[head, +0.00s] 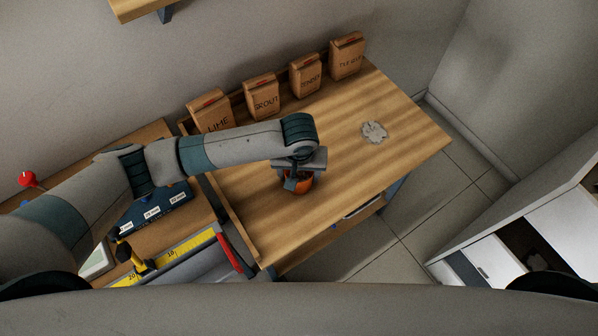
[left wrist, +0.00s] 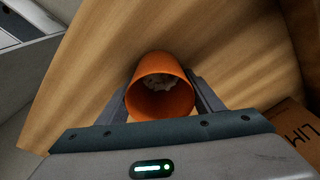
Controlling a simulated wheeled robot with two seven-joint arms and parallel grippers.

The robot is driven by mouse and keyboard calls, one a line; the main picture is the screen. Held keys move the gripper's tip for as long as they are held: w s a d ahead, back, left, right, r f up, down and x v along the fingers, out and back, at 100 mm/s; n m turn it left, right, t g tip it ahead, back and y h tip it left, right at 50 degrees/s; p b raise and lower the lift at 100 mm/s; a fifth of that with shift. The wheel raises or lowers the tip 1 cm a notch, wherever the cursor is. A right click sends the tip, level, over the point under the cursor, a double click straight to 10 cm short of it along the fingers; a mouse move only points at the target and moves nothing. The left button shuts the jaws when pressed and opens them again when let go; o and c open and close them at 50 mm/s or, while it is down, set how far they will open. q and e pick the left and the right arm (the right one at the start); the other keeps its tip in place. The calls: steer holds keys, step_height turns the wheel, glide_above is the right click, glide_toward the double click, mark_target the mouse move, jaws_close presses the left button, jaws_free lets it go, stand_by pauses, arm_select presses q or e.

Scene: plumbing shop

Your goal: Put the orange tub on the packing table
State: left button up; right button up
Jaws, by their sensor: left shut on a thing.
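The orange tub (left wrist: 160,72) is between the two fingers of my left gripper (left wrist: 161,100) in the left wrist view, with its open mouth toward the camera and some pale stuff inside. My left gripper (head: 292,182) is shut on it. In the head view the orange tub (head: 303,186) is mostly hidden by the gripper. It is over the wooden packing table (head: 350,170), near the table's middle. I cannot tell whether its base touches the top. My right gripper is not seen.
Several brown bags, marked lime (head: 211,112) and grout (head: 262,96) among them, stand along the table's back edge. A pale grey patch (head: 374,132) lies on the right part. The top's right and front are otherwise clear. A bench with a yellow rule (head: 190,246) adjoins at left.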

arm_select(q)
steer(key=shift+f, duration=0.15)
steer(key=o, duration=1.1)
steer(key=shift+c, duration=0.2)
step_height(320, 180, up, 12)
steer(key=s+b, duration=0.1)
steer(key=b, duration=0.1)
steer(key=shift+s+b, duration=0.25)
steer(key=shift+b, duration=0.15)
